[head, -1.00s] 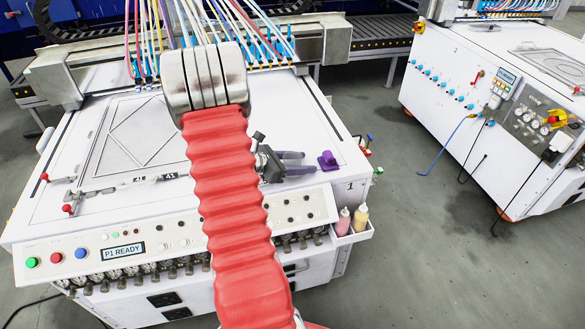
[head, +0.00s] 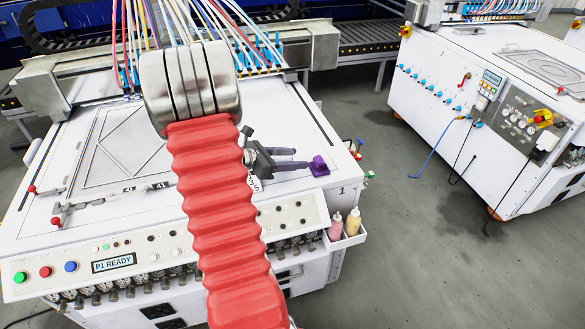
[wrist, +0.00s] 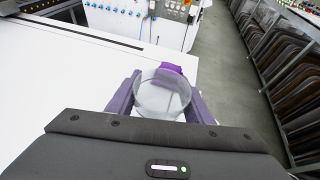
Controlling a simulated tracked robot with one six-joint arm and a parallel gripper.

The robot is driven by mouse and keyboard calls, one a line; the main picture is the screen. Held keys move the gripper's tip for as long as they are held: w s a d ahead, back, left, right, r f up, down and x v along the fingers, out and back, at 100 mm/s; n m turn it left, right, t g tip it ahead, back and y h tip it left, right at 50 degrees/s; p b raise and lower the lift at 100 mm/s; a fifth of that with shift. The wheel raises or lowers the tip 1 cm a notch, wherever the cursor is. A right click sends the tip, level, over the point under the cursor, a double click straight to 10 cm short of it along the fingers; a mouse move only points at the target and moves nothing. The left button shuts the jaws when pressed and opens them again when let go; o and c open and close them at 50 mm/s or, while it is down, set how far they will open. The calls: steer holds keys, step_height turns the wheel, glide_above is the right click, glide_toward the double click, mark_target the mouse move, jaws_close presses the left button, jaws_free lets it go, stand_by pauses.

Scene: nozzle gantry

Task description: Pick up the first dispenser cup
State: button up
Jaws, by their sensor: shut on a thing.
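The dispenser cup (wrist: 160,95) is clear and open-topped. In the wrist view it sits between the two purple fingers of my gripper (wrist: 163,98), which is shut on it. In the head view my gripper (head: 303,158) is over the right front of the white machine top, left of a small purple holder (head: 319,166). The cup cannot be made out there. The purple holder also shows just beyond the cup in the wrist view (wrist: 173,68). I cannot tell whether the cup's base touches the machine top.
The white machine (head: 300,195) has a front panel reading P1 READY (head: 118,264). Two bottles (head: 345,224) stand in a side tray at its front right corner. Coloured hoses hang over its back. A second white machine (head: 480,110) stands right, with grey floor between.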

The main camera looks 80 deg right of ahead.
step_height(320, 180, up, 6)
steer(key=shift+f, duration=0.1)
stand_by(0.8)
